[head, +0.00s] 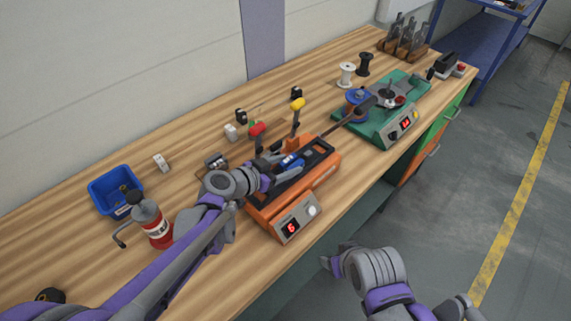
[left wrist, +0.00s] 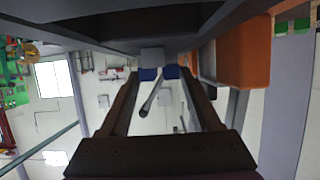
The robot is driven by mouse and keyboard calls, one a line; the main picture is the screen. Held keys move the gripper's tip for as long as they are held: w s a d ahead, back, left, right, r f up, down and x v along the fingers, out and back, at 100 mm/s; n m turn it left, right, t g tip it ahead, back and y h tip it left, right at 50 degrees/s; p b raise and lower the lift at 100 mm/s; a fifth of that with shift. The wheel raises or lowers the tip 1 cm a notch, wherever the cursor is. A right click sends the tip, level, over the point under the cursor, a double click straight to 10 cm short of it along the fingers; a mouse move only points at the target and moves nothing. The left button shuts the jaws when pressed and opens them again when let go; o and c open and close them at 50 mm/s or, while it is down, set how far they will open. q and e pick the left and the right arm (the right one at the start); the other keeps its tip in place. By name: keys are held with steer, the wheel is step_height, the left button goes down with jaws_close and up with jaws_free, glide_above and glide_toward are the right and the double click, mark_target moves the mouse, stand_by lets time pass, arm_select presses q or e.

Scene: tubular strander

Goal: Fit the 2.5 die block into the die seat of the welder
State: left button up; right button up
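The orange welder (head: 327,171) stands on the bench, its front panel showing a red 6. My left gripper (head: 279,162) is low over its dark top. A blue part (head: 291,160) shows there close to the fingertips. In the left wrist view, the two dark fingers stand apart, with blue patches (left wrist: 171,72) and a small grey block (left wrist: 152,57) around their tips. I cannot tell whether the fingers touch these. The die seat and any 2.5 marking cannot be made out. My right gripper (head: 335,262) is off the bench, near its front edge, its fingers unclear.
A green machine (head: 391,118) stands to the right.

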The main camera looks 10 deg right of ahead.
arm_select(q)
steer(key=shift+o, duration=1.2)
steer(key=shift+r, duration=0.2)
steer(key=v, duration=1.2)
steer(key=shift+p, duration=0.35)
steer(key=s+a+f+n+y, duration=0.3)
steer(key=s+a, duration=0.3)
steer(key=s+a+f+n+g+y, duration=0.1)
steer(key=s+a+f+n+y, duration=0.2)
steer(key=s+a, duration=0.3)
steer(key=s+a+f+n+g+y, duration=0.1)
steer(key=s+a+f+n+y, duration=0.3)
steer(key=s+a+n+y, duration=0.1)
steer(key=shift+s+a, duration=0.7)
steer(key=shift+s, duration=0.1)
steer(key=shift+w, duration=0.1)
